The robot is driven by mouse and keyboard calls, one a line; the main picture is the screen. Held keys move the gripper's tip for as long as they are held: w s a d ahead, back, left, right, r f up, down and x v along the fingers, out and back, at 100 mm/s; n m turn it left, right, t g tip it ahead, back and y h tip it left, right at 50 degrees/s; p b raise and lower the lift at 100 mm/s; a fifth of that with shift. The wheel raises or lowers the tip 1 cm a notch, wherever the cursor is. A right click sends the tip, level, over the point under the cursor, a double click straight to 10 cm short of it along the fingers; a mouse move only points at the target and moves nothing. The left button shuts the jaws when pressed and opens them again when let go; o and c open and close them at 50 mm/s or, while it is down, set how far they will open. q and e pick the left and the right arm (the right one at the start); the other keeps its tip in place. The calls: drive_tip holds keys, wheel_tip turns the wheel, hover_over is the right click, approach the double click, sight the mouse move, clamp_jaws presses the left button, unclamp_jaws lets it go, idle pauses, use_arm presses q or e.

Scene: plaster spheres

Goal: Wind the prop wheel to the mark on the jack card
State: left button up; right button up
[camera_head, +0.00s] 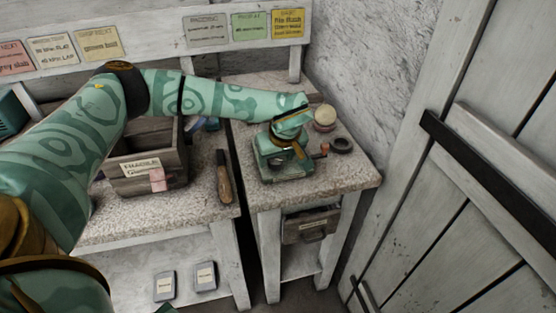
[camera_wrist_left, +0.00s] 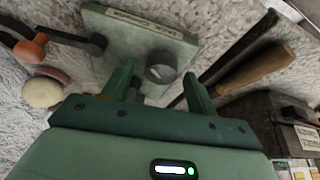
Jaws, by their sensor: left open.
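A green box-shaped device (camera_head: 272,172) sits on the small right-hand table. It also shows in the left wrist view (camera_wrist_left: 120,36), with a pale label strip, a short grey cylinder (camera_wrist_left: 160,72) and a dark crank arm with an orange knob (camera_wrist_left: 30,48). The knob shows at its right side in the head view (camera_head: 323,150). I cannot tell which part is the prop wheel. My left gripper (camera_wrist_left: 160,88) is open over the device, its fingers apart on either side of the grey cylinder; contact cannot be told. In the head view it partly hides the device. My right gripper is out of view.
A wooden-handled tool (camera_head: 224,180) lies left of the device, beside a wooden crate (camera_head: 178,165). A dark ring (camera_head: 341,145) and a round pale-and-pink item (camera_head: 325,117) are at its right.

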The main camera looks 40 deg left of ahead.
use_arm(q)
drive_tip(key=shift+a+f, duration=0.1)
drive_tip(key=shift+f, duration=0.05)
drive_tip(key=c, duration=1)
drive_tip(key=shift+r+m+p, duration=0.3)
drive_tip(key=shift+m+p, duration=0.1)
drive_tip(key=shift+p, duration=0.45)
drive_tip(key=m+t+h+p, duration=0.1)
drive_tip(key=m+p, duration=0.1)
drive_tip(key=p, duration=0.1)
drive_tip(key=m+p, duration=0.3)
drive_tip(key=p, duration=0.1)
drive_tip(key=shift+s+a+m+t+h, duration=0.1)
drive_tip(key=shift+m+t+h, duration=0.2)
drive_tip(key=shift+t+h, duration=0.1)
drive_tip(key=shift+f+m+h+p, duration=0.15)
drive_tip(key=shift+m+h+p, duration=0.25)
drive_tip(key=shift+m+p, duration=0.65)
drive_tip(key=shift+f+m+h+p, duration=0.1)
drive_tip(key=shift+m+h+p, duration=0.3)
drive_tip(key=shift+m, duration=0.35)
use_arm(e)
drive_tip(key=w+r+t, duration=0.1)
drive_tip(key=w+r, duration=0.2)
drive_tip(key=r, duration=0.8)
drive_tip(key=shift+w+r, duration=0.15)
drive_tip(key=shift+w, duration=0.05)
